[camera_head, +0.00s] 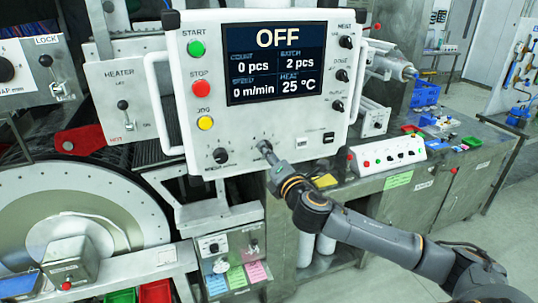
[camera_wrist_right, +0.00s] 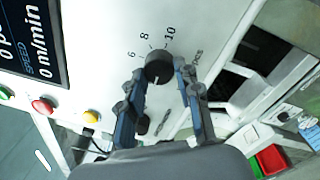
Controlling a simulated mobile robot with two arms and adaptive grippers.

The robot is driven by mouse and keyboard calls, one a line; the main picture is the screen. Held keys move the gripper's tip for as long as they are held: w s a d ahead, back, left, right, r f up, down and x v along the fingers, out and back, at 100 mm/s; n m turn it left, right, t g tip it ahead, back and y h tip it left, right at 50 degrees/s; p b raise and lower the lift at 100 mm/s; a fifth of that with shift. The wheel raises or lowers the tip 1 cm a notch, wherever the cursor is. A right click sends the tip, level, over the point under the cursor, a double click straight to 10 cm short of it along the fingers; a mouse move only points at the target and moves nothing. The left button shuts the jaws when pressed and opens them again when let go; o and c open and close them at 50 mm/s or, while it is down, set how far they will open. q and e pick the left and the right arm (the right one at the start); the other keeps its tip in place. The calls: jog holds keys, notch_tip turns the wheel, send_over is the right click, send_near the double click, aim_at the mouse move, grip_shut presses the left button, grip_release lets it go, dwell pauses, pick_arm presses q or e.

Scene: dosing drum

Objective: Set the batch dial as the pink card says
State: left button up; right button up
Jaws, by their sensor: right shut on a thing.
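The batch dial is a round black knob (camera_wrist_right: 158,66) on the white control panel, with 6, 8, 10 and pcs printed around it in the right wrist view. My right gripper (camera_wrist_right: 159,75) has a finger on either side of it and is shut on it. In the head view the right gripper (camera_head: 269,154) reaches the panel's lower edge and mostly hides the dial. The display (camera_head: 275,62) reads OFF and BATCH 2 pcs. My left gripper is not in view.
Another black knob (camera_head: 220,155) sits left on the panel. Green, red and yellow buttons (camera_head: 205,123) line its left side. Knobs (camera_head: 341,75) line its right side. A steel bench with a white switch box (camera_head: 388,155) stands to the right.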

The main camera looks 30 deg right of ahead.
jog(key=shift+d+r, duration=0.15)
jog(key=shift+r, duration=0.2)
jog(key=o, duration=0.9)
jog(key=shift+o, duration=1.3)
jog(key=shift+w+f, duration=0.2)
jog(key=shift+f, duration=0.1)
jog(key=s+a, duration=0.2)
jog(key=s, duration=0.9)
jog(key=shift+s+a+f, duration=0.15)
jog(key=shift+s+f, duration=0.1)
jog(key=shift+s, duration=0.15)
